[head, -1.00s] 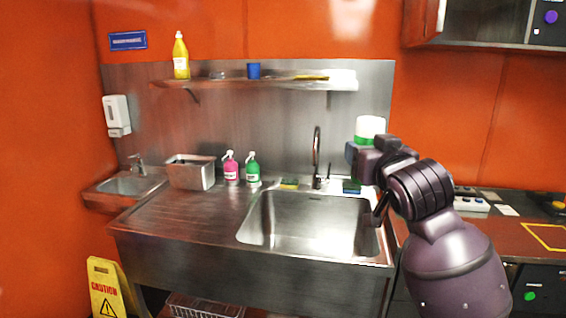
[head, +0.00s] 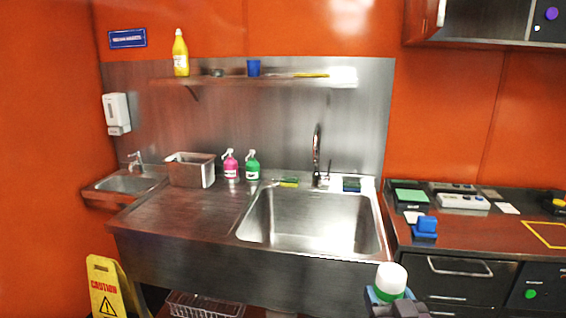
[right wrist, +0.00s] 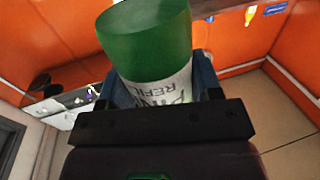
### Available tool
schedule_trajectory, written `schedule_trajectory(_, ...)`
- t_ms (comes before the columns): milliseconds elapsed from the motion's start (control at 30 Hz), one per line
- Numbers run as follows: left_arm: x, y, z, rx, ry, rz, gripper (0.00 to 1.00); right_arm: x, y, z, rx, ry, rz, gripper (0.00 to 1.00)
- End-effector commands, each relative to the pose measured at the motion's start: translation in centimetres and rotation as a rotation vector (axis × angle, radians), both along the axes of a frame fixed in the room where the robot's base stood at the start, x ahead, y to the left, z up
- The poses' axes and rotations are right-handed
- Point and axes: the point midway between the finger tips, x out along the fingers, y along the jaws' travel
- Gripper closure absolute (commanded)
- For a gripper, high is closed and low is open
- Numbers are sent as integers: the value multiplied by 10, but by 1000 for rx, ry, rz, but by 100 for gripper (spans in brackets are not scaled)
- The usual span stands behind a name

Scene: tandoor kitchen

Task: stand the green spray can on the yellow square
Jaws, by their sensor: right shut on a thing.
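My right gripper (head: 389,295) is shut on a green-and-white can (head: 391,277), low in front of the sink unit. The can's white end is up, with green below it. In the right wrist view the can (right wrist: 148,45) sits between the blue finger pads of the gripper (right wrist: 155,88); its label text is inverted and partly hidden. A green spray bottle (head: 252,167) with a white trigger stands on the steel drainboard, apart from the gripper. The yellow square (head: 548,235) is an outline on the right counter, bare inside and cut by the picture edge. My left gripper is out of view.
The sink (head: 310,220) lies left of the right counter. A pink spray bottle (head: 230,167) and a steel bin (head: 190,170) stand on the drainboard. A blue object (head: 425,227), a green-topped box (head: 410,196) and a white device (head: 463,201) occupy the right counter.

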Motion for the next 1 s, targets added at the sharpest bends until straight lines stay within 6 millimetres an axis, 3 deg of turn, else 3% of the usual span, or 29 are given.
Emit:
schedule_trajectory(100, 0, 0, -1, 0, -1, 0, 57, -13, -6, -23, 1, 3, -18, 71)
schedule_trajectory(333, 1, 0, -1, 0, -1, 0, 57, -24, -11, -41, 0, -2, -30, 71)
schedule_trajectory(767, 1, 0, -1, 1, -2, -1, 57, -24, -11, -40, 0, -3, -27, 71)
schedule_trajectory(1000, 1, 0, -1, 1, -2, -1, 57, -26, 5, -27, -4, -7, 52, 71)
